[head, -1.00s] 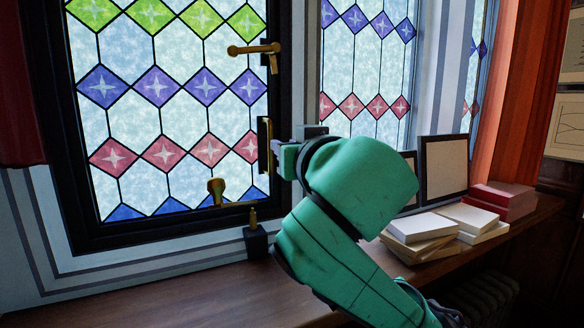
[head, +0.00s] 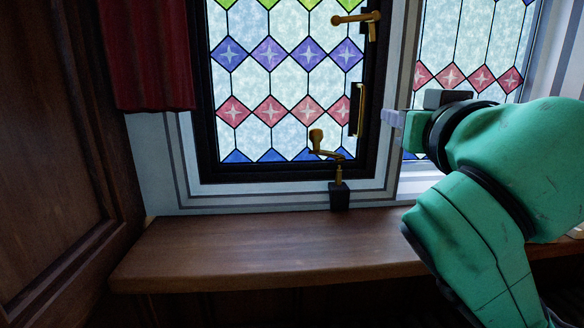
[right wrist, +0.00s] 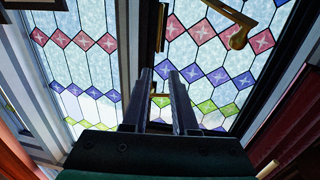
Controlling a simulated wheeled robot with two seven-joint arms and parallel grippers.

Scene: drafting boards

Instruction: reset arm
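My right arm, green, comes in from the right in the head view. Its gripper (head: 390,117) is just right of the dark window frame, beside the upright brass pull (head: 357,110), with a small gap in the picture. In the right wrist view the two dark fingers (right wrist: 160,74) stand apart with nothing clearly held between them. The brass pull (right wrist: 162,26) shows beyond the fingertips there. My left gripper is not in view.
The stained-glass window (head: 285,80) has a brass latch (head: 357,17) above and a brass crank (head: 325,145) at its lower edge. A wooden sill (head: 260,250) below is clear. A red curtain (head: 147,60) and wood panel (head: 50,150) are at left.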

